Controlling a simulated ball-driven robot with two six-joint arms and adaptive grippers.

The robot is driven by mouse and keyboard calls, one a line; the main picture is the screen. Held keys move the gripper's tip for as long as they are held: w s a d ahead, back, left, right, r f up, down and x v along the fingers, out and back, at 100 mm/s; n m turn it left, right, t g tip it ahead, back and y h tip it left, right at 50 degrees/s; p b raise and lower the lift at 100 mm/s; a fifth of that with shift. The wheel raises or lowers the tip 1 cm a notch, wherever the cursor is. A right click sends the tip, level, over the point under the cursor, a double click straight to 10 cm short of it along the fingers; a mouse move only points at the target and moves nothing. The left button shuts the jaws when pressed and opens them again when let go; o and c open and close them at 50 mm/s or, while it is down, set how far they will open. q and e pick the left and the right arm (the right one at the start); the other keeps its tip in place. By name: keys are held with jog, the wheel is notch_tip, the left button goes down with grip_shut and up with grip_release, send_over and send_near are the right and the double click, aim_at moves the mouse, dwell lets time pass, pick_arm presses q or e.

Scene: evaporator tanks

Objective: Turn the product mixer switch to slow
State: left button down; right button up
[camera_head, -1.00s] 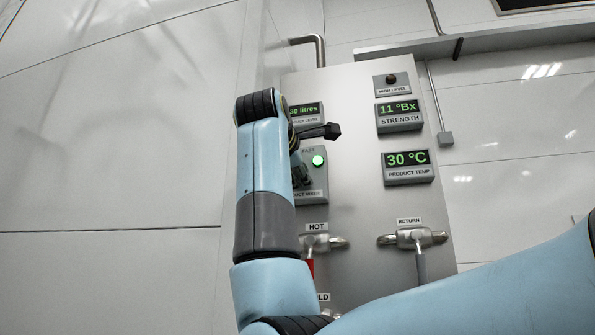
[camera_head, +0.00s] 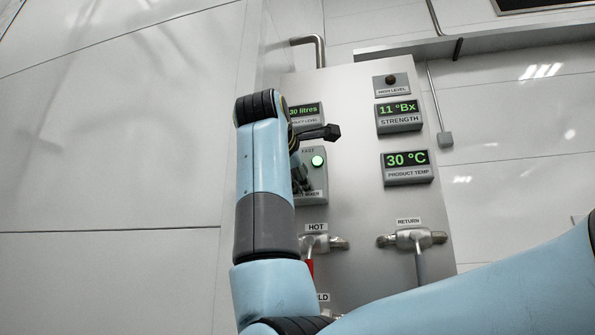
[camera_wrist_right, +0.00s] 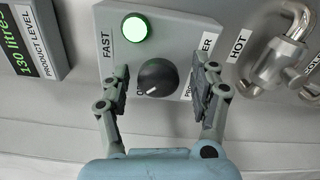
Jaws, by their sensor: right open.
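The product mixer switch is a round black knob (camera_wrist_right: 158,78) on a grey box (camera_head: 319,165). A lit green lamp (camera_wrist_right: 135,28) sits on the box and also shows in the head view (camera_head: 318,160). The knob's white mark points to the lower left in the wrist view. A "FAST" label (camera_wrist_right: 106,45) is readable; the other position lettering is mostly hidden. My right gripper (camera_wrist_right: 164,76) is open, one finger on each side of the knob, with gaps visible. In the head view my right arm hides the knob and most of the gripper. My left gripper is not seen.
The steel panel also carries a product level display (camera_head: 304,111), a strength display (camera_head: 399,116) and a temperature display (camera_head: 406,167). Below the box are the hot valve (camera_head: 320,242) and return valve (camera_head: 412,238). The hot valve (camera_wrist_right: 278,62) stands close right of my gripper in the wrist view.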

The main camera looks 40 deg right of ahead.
jog(key=v, duration=0.7)
jog(key=shift+s+a, duration=0.2)
